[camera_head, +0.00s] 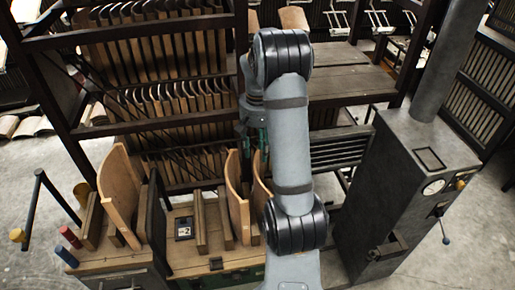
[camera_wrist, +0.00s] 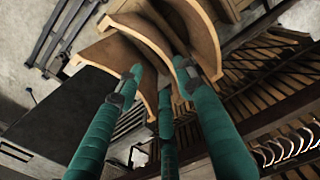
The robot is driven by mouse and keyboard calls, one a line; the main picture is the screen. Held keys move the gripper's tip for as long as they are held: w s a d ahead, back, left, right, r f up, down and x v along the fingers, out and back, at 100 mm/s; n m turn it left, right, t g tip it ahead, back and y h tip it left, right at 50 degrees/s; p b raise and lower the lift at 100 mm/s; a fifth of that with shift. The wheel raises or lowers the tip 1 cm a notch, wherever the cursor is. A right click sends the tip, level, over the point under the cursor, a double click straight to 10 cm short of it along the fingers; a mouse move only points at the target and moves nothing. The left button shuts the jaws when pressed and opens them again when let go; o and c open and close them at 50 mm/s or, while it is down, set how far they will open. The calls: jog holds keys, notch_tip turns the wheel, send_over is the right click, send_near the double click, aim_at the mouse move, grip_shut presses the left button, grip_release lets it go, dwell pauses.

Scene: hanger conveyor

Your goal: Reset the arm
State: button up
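My gripper (camera_wrist: 158,76) has green fingers that stand apart with a gap between their tips. In the head view my gripper (camera_head: 254,150) points down, partly hidden behind my grey arm, just above the curved wooden panels. One curved panel (camera_head: 235,195) stands upright on the bench, and another panel (camera_head: 261,185) beside it is partly hidden by my arm. In the wrist view the fingertips are close to the curved panels (camera_wrist: 146,36). I see no panel clamped between them, but whether a finger touches one cannot be told.
The wooden workbench (camera_head: 110,262) holds a larger curved panel (camera_head: 118,190) at left, upright slats and coloured handles. A dark rack (camera_head: 150,124) of curved wooden pieces stands behind. A dark metal machine (camera_head: 400,185) with a gauge and a tall pipe stands at right.

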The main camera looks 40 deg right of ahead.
jog(key=shift+f, duration=0.1)
notch_tip(320, 180, down, 9)
jog(key=p, duration=0.2)
dwell(0.8)
jog(key=shift+f, duration=0.15)
